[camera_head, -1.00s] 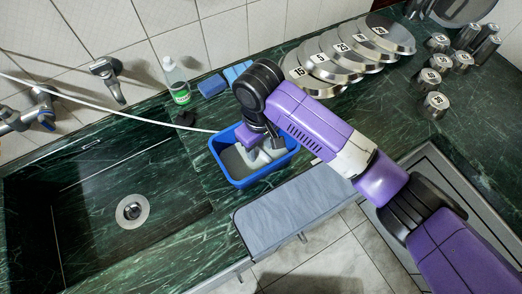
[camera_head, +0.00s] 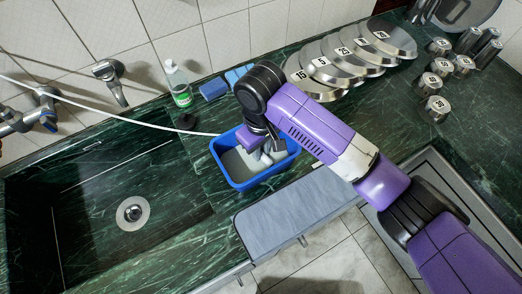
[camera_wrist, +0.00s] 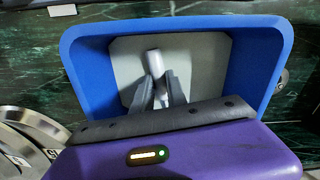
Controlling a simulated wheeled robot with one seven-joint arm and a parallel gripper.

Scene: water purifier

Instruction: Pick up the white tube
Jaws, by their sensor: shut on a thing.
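A short pale white cylinder, the white tube (camera_wrist: 154,62), stands out between my fingers in the wrist view. My gripper (camera_wrist: 155,88) is shut on it, with a dark grey finger on each side. Both are inside the blue bin (camera_wrist: 80,65), above its pale grey bottom. In the head view my gripper (camera_head: 266,157) reaches down into the blue bin (camera_head: 222,163), and my wrist hides most of the tube. A long thin white line (camera_head: 120,116) runs from the tap side to the bin's back edge. I cannot tell whether it joins the held piece.
A dark green sink (camera_head: 110,215) with a drain lies left, a tap (camera_head: 45,110) behind it. A green-labelled bottle (camera_head: 178,85) and blue sponges (camera_head: 213,88) stand behind the bin. Numbered metal discs (camera_head: 345,70) and weights (camera_head: 435,108) are at the right.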

